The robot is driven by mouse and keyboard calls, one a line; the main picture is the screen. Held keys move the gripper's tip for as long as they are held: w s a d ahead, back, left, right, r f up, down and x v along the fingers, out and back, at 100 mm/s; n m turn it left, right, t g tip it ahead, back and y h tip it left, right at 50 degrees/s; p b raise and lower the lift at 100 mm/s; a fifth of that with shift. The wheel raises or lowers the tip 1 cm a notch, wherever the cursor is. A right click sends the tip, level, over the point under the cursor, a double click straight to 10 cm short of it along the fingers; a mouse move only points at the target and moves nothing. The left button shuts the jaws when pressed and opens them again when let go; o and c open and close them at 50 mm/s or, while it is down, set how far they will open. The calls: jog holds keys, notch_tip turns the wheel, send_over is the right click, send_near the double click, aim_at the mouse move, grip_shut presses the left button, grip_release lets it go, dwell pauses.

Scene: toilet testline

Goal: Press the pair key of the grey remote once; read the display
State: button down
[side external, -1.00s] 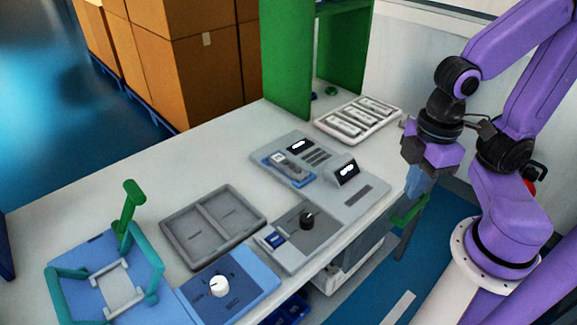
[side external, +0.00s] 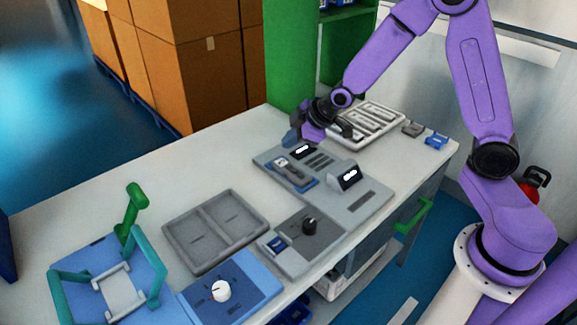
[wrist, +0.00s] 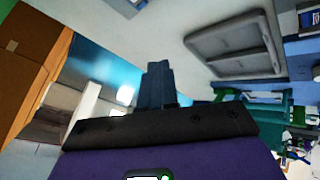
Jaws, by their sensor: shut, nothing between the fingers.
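The grey remote (side external: 290,171) lies in a blue cradle (side external: 309,184) on the grey test panel (side external: 370,200). Its keys are too small to read. A small lit display (side external: 303,150) is at the panel's back, and a second lit display (side external: 349,177) stands to its right; I cannot read either clearly. My gripper (side external: 290,138) is by the panel's back left corner, above and behind the remote and apart from it. In the wrist view its dark blue fingers (wrist: 157,84) are together and empty. The remote cannot be made out there.
A grey two-compartment tray (side external: 215,228), a blue dial box (side external: 230,290) and a teal-armed fixture (side external: 110,280) stand to the left. A white rack (side external: 372,122) is behind my wrist, near the green shelf (side external: 290,60). The bench's back left is clear.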

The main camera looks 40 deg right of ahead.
jog(key=t, duration=0.2)
send_over(289, 166)
jog(key=f, duration=0.2)
jog(key=shift+s+d+r+h, duration=0.1)
jog(key=shift+s+h, duration=0.2)
jog(key=shift+h, duration=0.1)
jog(key=shift+f, duration=4.45)
jog(key=shift+f, duration=0.1)
jog(key=shift+f, duration=0.3)
jog(key=shift+f, duration=0.4)
jog(key=shift+r, duration=0.85)
